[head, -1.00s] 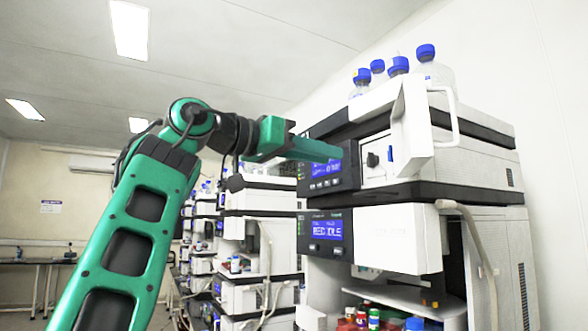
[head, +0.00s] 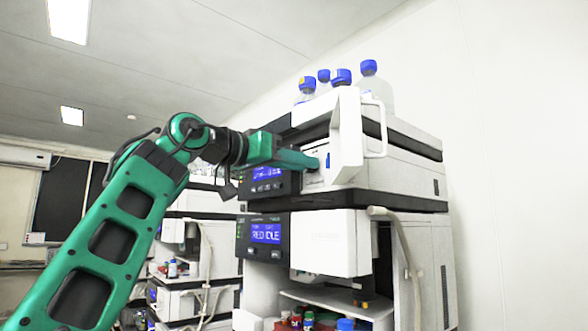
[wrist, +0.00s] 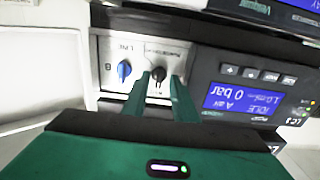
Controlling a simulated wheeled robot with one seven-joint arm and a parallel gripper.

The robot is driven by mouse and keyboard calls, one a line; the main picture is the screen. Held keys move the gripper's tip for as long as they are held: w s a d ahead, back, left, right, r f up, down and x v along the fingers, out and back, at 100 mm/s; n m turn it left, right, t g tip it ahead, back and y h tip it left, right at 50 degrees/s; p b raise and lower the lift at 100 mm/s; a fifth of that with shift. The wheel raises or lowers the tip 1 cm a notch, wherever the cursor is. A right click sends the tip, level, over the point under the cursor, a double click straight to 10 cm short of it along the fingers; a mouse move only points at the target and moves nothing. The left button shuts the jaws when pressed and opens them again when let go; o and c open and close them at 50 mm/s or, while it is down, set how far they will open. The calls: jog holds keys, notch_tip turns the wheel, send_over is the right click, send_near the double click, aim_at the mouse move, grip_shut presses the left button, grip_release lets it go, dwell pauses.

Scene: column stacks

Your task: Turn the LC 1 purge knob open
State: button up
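The LC 1 module's pale knob panel (wrist: 200,55) shows upside down in the wrist view, beside its blue display (wrist: 242,101) reading IDLE and 0 bar. A black knob (wrist: 158,77) and a blue knob (wrist: 124,70) sit on the panel; their small labels are hard to read. My gripper (wrist: 160,80) is open, with its two green fingertips on either side of the black knob and a visible gap at each side. In the head view my gripper (head: 316,162) reaches the panel from the left and hides the black knob. The blue knob (head: 328,161) shows just past the fingertips.
A white open door (head: 347,135) with a handle stands out right of the panel. Blue-capped bottles (head: 369,75) stand on top of the stack. A lower module with a blue display (head: 266,233) is underneath. More stacks stand behind my arm.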

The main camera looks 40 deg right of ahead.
jog(key=shift+d, duration=0.1)
grip_shut()
dwell(0.3)
jog(key=n, duration=1.8)
jog(key=shift+w+f, duration=0.15)
jog(key=shift+w, duration=0.15)
jog(key=shift+n, duration=0.3)
